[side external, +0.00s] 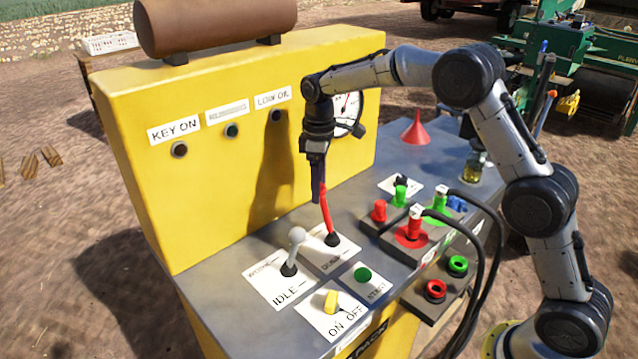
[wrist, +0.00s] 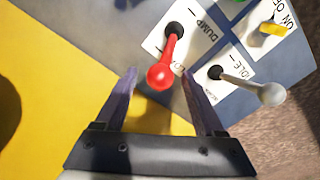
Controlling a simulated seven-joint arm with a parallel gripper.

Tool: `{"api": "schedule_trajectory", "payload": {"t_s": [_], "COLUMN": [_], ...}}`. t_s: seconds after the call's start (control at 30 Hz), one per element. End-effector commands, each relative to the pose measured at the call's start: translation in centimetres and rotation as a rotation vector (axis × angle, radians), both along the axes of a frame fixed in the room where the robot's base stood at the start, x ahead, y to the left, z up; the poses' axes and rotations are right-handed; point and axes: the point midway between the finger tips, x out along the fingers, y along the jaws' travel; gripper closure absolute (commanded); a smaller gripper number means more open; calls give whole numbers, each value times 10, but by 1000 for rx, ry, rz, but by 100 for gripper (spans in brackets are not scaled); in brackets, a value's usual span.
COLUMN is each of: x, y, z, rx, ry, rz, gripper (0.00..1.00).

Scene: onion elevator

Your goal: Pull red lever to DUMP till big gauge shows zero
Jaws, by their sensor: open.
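The red lever (side external: 327,215) stands up from a slot in the white DUMP plate (side external: 346,248) on the grey console top. In the wrist view its red ball knob (wrist: 160,77) lies between the two fingertips of my gripper (wrist: 159,73), with a gap on both sides. In the side view my gripper (side external: 318,192) points down, open, at the lever's upper end, and partly hides it. The big gauge (side external: 350,103) is on the yellow panel, white-faced with a dark rim and a red needle. My arm covers part of it, and its reading cannot be told.
A grey-knobbed lever (side external: 295,240) on the IDLE plate stands close to the red lever. A yellow ON/OFF switch (side external: 331,300) and green button (side external: 363,274) sit in front. Red and green cable connectors (side external: 409,232) lie to the right. The yellow panel (side external: 220,170) rises behind.

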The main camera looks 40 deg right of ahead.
Motion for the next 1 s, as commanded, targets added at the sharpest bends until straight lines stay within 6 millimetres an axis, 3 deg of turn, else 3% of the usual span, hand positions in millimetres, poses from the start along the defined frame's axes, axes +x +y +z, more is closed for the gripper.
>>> {"api": "schedule_trajectory", "payload": {"t_s": [0.27, 0.6, 0.67, 1.0], "x": [0, 0, 0, 0], "y": [0, 0, 0, 0], "z": [-1, -1, -1, 0], "rx": [0, 0, 0, 0], "ry": [0, 0, 0, -1], "rz": [0, 0, 0, 0], "gripper": [31, 92, 100, 100]}}
